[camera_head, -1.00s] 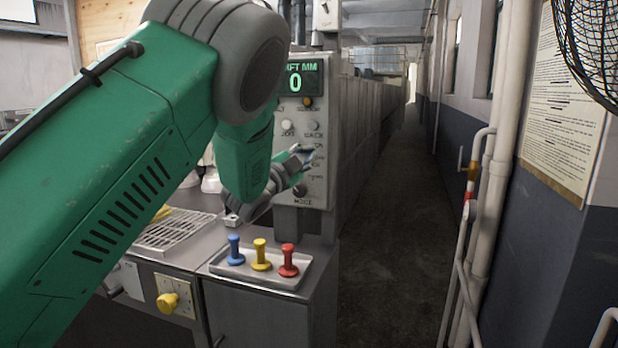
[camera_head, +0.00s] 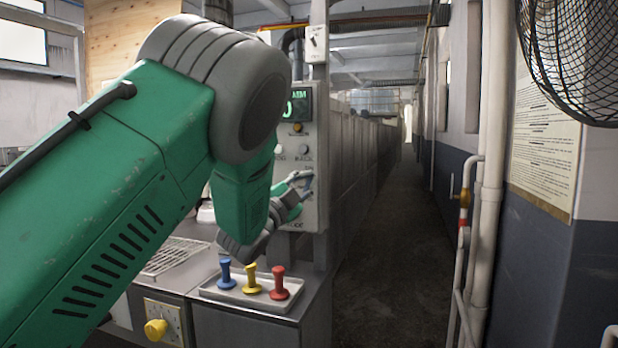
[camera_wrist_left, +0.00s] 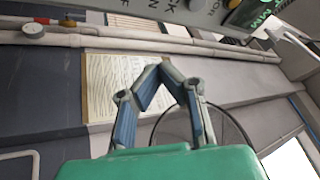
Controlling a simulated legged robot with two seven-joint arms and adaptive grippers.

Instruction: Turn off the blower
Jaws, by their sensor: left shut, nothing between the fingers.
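A grey control panel (camera_head: 306,218) with a green-lit display (camera_head: 300,103), knobs and small labels stands beyond my left arm. My left gripper (camera_head: 308,183) is in front of the panel's lower part and hides some of its controls. I cannot tell whether it touches the panel. The wrist view shows the same gripper (camera_wrist_left: 165,68), its fingers shut with nothing between them. A switch box with a small lever (camera_head: 316,43) is mounted above the panel. No label in view tells which control belongs to the blower. My right gripper is not in view.
A tray (camera_head: 236,293) below the panel bears a blue peg (camera_head: 225,275), a yellow peg (camera_head: 251,279) and a red peg (camera_head: 279,284). A yellow knob (camera_head: 155,329) is on the counter front. A caged fan (camera_head: 575,60) hangs upper right. The aisle (camera_head: 385,230) is clear.

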